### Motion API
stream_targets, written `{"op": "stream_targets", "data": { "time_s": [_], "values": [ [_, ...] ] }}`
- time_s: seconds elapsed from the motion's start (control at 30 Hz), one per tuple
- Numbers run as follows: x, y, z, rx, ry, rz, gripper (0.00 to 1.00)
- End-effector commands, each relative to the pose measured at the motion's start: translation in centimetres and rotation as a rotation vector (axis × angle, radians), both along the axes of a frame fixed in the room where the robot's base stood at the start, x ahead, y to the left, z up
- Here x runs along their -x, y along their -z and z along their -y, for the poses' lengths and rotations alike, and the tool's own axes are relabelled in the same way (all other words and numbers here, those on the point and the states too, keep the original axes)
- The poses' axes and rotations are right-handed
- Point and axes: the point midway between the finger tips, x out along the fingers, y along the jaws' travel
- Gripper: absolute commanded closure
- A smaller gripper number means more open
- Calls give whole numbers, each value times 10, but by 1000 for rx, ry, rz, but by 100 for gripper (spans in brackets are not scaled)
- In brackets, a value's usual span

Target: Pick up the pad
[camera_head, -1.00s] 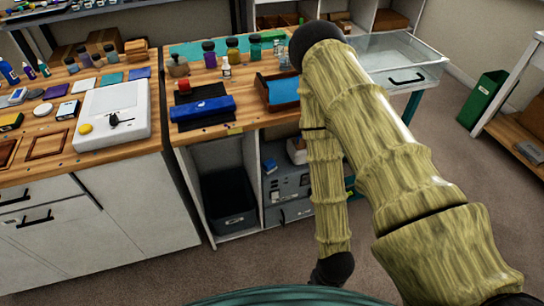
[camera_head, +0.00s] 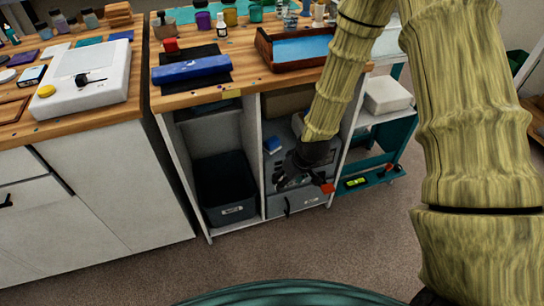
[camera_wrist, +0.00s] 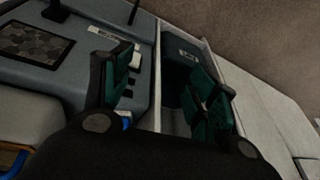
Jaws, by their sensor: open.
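A small blue block with a pale edge (camera_head: 272,144), which may be the pad, lies in the cupboard's middle bay, on top of the grey unit. My gripper (camera_head: 300,167) is in front of that bay, to the right of and a little below the block, apart from it in the picture. In the wrist view my gripper (camera_wrist: 165,77) has its two green-padded fingers spread, with nothing between them. A bit of blue (camera_wrist: 126,119) shows beside the left finger, mostly hidden; I cannot tell if it is the same block.
A dark bin (camera_head: 226,190) stands in the left bay, behind a white divider (camera_wrist: 156,70) from the grey unit (camera_wrist: 75,75). A wooden tray (camera_head: 267,52) and a blue roll (camera_head: 191,69) lie on the bench above. Carpet (camera_head: 240,255) in front is clear.

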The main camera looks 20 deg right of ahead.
Motion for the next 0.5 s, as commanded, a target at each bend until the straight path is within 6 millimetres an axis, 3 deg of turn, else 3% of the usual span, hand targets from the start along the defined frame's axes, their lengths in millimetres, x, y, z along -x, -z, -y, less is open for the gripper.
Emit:
{"op": "stream_targets", "data": {
  "time_s": [0.03,0.2,0.33,0.5],
  "values": [
    [-20,4,2,-3,-16,31,41],
    [-73,-22,8,1,-83,108,41],
    [-103,-46,14,8,-127,159,41],
    [-126,-70,21,19,-165,204,41]
  ]
}}
